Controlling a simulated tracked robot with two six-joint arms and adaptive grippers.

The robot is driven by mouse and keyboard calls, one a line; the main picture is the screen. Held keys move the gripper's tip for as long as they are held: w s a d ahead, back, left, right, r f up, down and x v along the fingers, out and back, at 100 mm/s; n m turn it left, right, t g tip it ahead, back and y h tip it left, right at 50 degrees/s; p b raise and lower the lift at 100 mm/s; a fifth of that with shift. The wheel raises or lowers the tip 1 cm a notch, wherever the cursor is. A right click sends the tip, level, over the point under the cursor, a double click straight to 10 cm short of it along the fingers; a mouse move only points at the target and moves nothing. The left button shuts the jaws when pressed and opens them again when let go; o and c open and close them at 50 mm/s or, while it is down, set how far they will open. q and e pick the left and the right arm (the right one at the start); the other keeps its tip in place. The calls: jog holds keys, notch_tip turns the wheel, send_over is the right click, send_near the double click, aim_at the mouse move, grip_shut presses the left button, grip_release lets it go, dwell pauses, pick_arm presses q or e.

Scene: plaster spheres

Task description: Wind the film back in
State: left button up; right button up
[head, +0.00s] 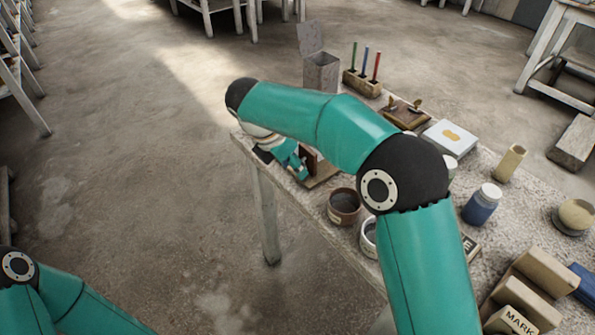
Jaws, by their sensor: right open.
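My right gripper (299,168) is over the near left end of the table, at the end of my arm, which bends across the view. Its jaws are open. It is right beside a small dark brown upright piece (311,158) on a flat wooden base (322,180). My arm hides part of this object, and I cannot tell whether the gripper touches it. I cannot make out any film strip. My left arm shows at the lower left, but its gripper is out of view.
The speckled table (490,235) holds a brown pot (343,206), a blue jar (482,204), a white box (450,138), a rack of coloured sticks (362,83), an open grey box (321,70) and tan blocks (535,285).

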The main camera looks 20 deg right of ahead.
jog(key=v, duration=0.7)
jog(key=shift+r, duration=0.25)
jog(key=shift+a, duration=0.15)
jog(key=c, duration=0.5)
jog(key=shift+w+a+m, duration=0.2)
jog(key=shift+w+m, duration=0.1)
jog(key=shift+m, duration=0.3)
jog(key=shift+c, duration=1.3)
jog(key=a+f+m+y, duration=0.2)
jog(key=a+m, duration=0.1)
jog(key=a+f+m+t+y, duration=0.1)
jog(key=a, duration=0.1)
jog(key=shift+w+f, duration=0.1)
jog(key=shift+f, duration=0.1)
grip_shut()
jog(key=s+d+r+m+t+y+b, duration=0.1)
jog(key=s+d+r+m+t+y, duration=0.1)
jog(key=s+d+m, duration=0.4)
jog(key=s+d+r+m+t+y+b, duration=0.1)
jog(key=d+r+m+y, duration=0.2)
jog(key=d+m, duration=0.6)
jog(key=shift+n, duration=0.7)
jog(key=x, duration=0.9)
jog(key=d+x, duration=0.1)
jog(key=x, duration=0.3)
jog(key=shift+a+f, duration=0.1)
jog(key=shift+f, duration=0.2)
